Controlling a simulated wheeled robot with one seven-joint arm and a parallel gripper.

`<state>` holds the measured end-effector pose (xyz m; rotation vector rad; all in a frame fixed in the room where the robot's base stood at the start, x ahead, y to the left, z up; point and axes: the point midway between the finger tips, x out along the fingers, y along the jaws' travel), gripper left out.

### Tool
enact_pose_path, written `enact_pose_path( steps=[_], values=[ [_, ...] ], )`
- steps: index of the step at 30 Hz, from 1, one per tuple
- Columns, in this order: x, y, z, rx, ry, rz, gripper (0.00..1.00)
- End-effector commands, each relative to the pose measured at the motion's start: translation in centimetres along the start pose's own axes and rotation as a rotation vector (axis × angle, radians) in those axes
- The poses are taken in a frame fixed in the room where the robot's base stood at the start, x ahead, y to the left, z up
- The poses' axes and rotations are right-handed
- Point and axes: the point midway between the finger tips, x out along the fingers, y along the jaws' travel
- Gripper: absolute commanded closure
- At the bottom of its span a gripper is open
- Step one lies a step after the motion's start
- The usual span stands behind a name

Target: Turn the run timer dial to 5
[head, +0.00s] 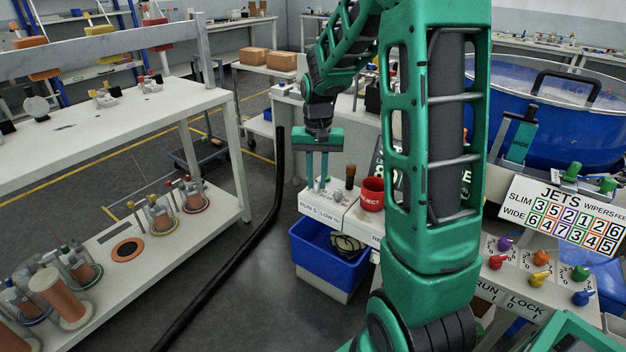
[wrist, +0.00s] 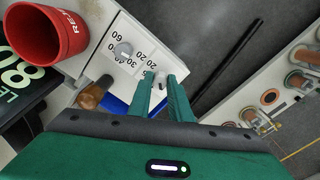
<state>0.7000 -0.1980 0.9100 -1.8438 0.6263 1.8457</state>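A white control box (head: 325,212) labelled "RUN S" and "LOW %" stands in the middle of the head view. My gripper (head: 317,186) points down over its left, RUN end, with its fingers apart. In the wrist view, my gripper (wrist: 160,76) has a gap between its two green fingers. A small pale knob (wrist: 150,75), seemingly the run dial, shows by the left fingertip; I cannot tell if they touch. Its pointer and most of its scale are hidden. A second grey dial (wrist: 122,50) sits beside it, among numbers including 60, 40 and 20.
A red REJECT cup (head: 372,194) and a brown-handled tool (head: 350,176) stand close to the right of the gripper. A blue bin (head: 328,262) is below the box. Coloured knobs (head: 540,258) sit on a panel at right. A white shelf unit (head: 100,245) stands left.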

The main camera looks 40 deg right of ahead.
Motion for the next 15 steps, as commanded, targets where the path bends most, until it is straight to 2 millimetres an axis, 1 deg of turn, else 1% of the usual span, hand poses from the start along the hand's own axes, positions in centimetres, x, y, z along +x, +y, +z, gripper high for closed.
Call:
enact_pose_path(
  steps=[6, 12, 13, 15],
  values=[
    [-0.03, 0.10, -0.03, -0.042, 0.000, 0.001, 1.00],
    [-0.03, 0.13, -0.04, -0.042, 0.000, 0.001, 1.00],
    [-0.04, 0.14, -0.05, -0.042, 0.000, 0.001, 0.77],
    [-0.04, 0.13, -0.05, -0.042, 0.000, 0.001, 0.63]
  ],
)
